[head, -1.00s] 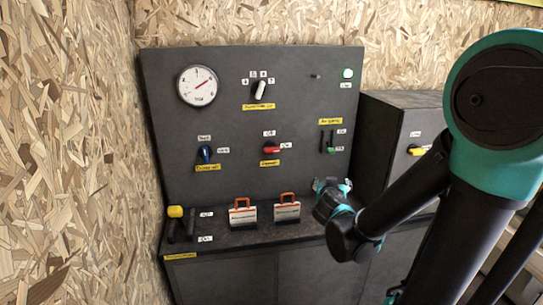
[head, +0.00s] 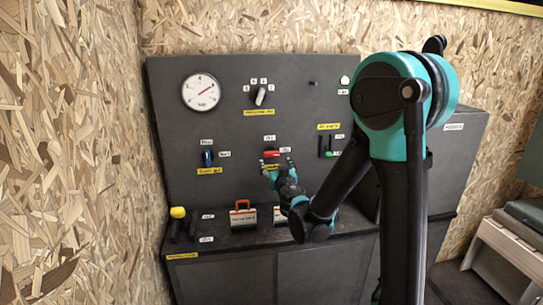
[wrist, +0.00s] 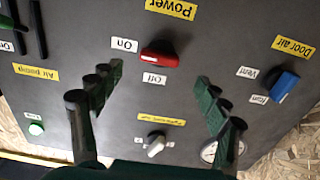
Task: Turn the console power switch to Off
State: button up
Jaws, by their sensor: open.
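The console power switch is a red handle (head: 271,153) on the upright dark panel, above a yellow label. It also shows in the wrist view (wrist: 160,57), which sees the panel upside down. The handle lies level, pointing toward the "On" label (wrist: 124,45); the "Off" label (wrist: 154,79) is at a right angle to it. My gripper (head: 277,166) is just in front of and below the switch in the head view. In the wrist view its two fingers (wrist: 160,75) are open and apart, with the switch between and slightly beyond their tips. I see no contact.
A grey selector knob (head: 260,96) and a gauge (head: 201,92) are higher up. An orange-handled block (head: 242,215) and a yellow-topped lever (head: 178,213) stand on the ledge below.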

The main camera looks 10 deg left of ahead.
aim_at(272, 155)
jog(key=x, duration=0.8)
jog(key=shift+w+a, duration=0.1)
jog(key=shift+w, duration=0.25)
jog(key=shift+c, duration=0.3)
jog(key=c, duration=1.1)
